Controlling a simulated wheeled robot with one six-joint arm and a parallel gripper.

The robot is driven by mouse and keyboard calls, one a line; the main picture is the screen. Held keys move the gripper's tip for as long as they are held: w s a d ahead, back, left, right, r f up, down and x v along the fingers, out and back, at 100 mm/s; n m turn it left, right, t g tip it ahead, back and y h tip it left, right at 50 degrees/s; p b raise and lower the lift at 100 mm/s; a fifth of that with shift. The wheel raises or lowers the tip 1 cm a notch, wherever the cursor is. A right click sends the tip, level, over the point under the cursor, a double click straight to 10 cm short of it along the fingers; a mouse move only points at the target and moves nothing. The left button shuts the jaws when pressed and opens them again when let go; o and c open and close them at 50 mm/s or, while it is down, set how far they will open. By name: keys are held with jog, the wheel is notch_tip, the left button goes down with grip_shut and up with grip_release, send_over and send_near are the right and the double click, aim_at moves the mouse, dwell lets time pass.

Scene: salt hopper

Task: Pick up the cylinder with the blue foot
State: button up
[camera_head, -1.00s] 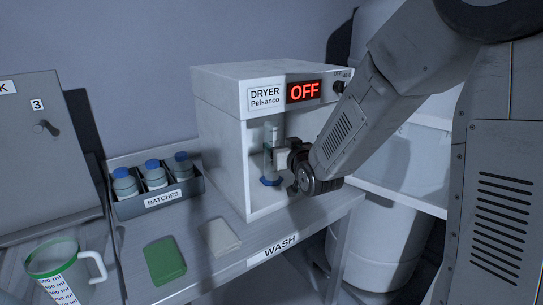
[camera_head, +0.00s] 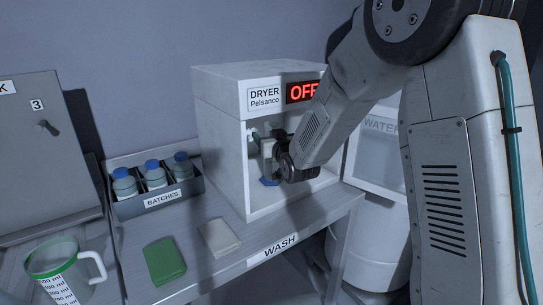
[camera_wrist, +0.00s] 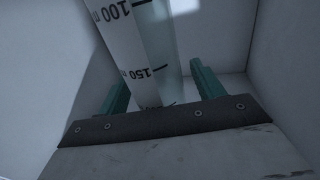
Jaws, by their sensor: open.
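The cylinder with the blue foot stands upright inside the dryer (camera_head: 220,110). Its blue foot (camera_head: 269,181) shows on the dryer floor in the head view, and most of its body is hidden behind my gripper (camera_head: 264,146). In the wrist view the clear cylinder (camera_wrist: 128,35) with black volume marks, 100 and 150, rises between the two teal fingers of my gripper (camera_wrist: 160,82). The fingers are open, one on each side of the cylinder. I cannot tell whether either finger touches it.
The dryer's side walls and roof closely enclose my gripper. A batches rack (camera_head: 158,200) with blue-capped bottles stands left of the dryer. A green-rimmed jug (camera_head: 62,268) stands at lower left.

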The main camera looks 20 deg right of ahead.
jog(key=c, duration=1.3)
jog(key=shift+c, duration=0.2)
jog(key=shift+r, duration=0.15)
